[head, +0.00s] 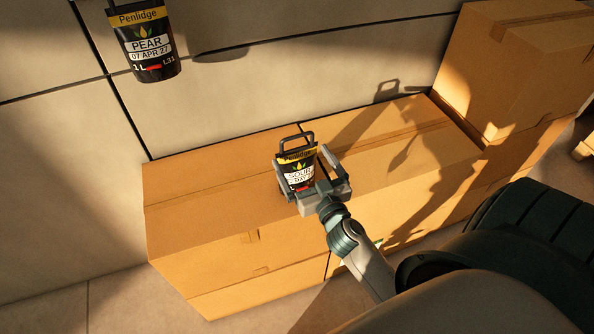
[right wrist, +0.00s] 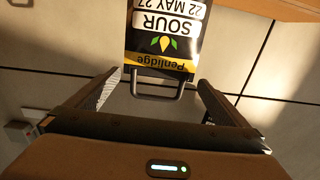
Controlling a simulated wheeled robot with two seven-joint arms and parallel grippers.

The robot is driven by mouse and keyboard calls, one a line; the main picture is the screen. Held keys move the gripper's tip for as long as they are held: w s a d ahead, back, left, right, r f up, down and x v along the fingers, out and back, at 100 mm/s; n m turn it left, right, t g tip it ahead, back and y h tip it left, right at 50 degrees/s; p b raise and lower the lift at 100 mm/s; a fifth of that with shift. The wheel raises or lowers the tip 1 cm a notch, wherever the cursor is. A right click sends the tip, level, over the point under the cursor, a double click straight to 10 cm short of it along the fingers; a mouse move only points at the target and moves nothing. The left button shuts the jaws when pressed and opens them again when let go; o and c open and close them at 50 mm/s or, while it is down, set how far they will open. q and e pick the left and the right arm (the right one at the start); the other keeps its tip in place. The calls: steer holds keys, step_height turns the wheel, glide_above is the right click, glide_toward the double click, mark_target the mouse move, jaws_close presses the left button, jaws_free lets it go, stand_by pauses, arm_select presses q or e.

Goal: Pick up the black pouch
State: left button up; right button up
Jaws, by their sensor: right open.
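The black pouch (head: 296,168) has a yellow Penlidge band, a white label reading SOUR and a dark loop handle. It is at the cardboard boxes in the middle of the head view. My right gripper (head: 307,166) is open, with one finger on each side of the pouch. In the right wrist view the pouch (right wrist: 163,40) appears upside down, and its handle reaches between the open fingers (right wrist: 160,80). I cannot tell whether the fingers touch it. My left gripper is not in view.
A second black pouch (head: 148,48), labelled PEAR, is at the upper left against the panelled wall. Long cardboard boxes (head: 215,195) lie along the wall. More boxes (head: 520,65) are stacked higher at the right. Part of a pallet (head: 584,147) shows at the right edge.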

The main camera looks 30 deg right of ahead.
mark_target(297, 150)
steer(key=shift+p+x, duration=0.35)
steer(key=shift+x, duration=1.35)
steer(key=shift+w+d, duration=0.1)
steer(key=shift+w, duration=0.35)
steer(key=p+x, duration=0.1)
steer(key=x, duration=0.2)
steer(key=shift+f+p, duration=0.1)
steer(key=shift+p, duration=0.2)
steer(key=shift+w+d+f, duration=0.15)
steer(key=shift+w, duration=0.4)
steer(key=shift+c, duration=0.6)
